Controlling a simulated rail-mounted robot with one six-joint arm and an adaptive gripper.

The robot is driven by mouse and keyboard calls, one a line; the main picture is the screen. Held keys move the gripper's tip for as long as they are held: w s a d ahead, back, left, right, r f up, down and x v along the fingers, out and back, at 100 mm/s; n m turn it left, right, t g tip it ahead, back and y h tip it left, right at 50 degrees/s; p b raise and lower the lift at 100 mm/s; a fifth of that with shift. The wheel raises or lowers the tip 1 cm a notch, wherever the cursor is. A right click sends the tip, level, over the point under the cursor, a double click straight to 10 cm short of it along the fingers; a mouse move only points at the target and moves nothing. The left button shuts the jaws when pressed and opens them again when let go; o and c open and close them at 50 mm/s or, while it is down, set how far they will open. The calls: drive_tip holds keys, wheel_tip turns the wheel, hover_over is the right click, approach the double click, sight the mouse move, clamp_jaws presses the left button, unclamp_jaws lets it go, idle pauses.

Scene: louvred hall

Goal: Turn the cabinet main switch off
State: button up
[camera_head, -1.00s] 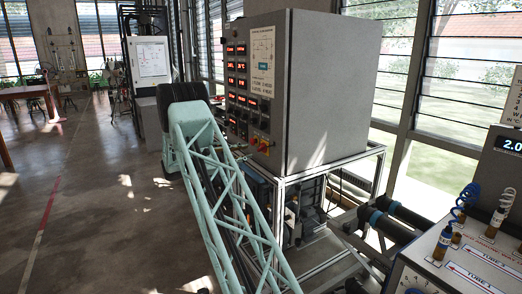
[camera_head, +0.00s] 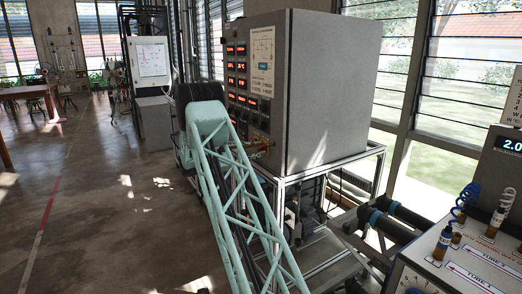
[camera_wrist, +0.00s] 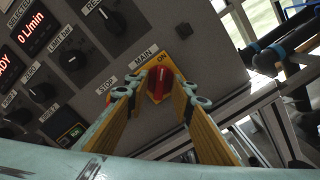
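The main switch is a red knob (camera_wrist: 158,84) on a yellow plate with "ON" above it and a "MAIN" label beside it, in the wrist view. The knob's long side points roughly towards "ON". My gripper (camera_wrist: 161,80) has its two fingers apart, one on each side of the knob; I cannot tell whether they touch it. The cabinet (camera_head: 328,90) is a grey box in the head view, with its control panel on the left face. There, my arm partly hides the lower panel, and the switch is hard to make out.
Several black knobs, such as the reset knob (camera_wrist: 105,22), and red displays (camera_wrist: 33,27) sit on the panel beside the switch. A metal frame (camera_head: 330,166) carries the cabinet. A bench with coiled blue hoses (camera_head: 466,199) stands at the right. Open floor lies left.

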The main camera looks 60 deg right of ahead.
drive_tip(key=shift+s+d, duration=0.15)
drive_tip(key=shift+d, duration=0.2)
drive_tip(key=shift+c, duration=0.6)
clamp_jaws()
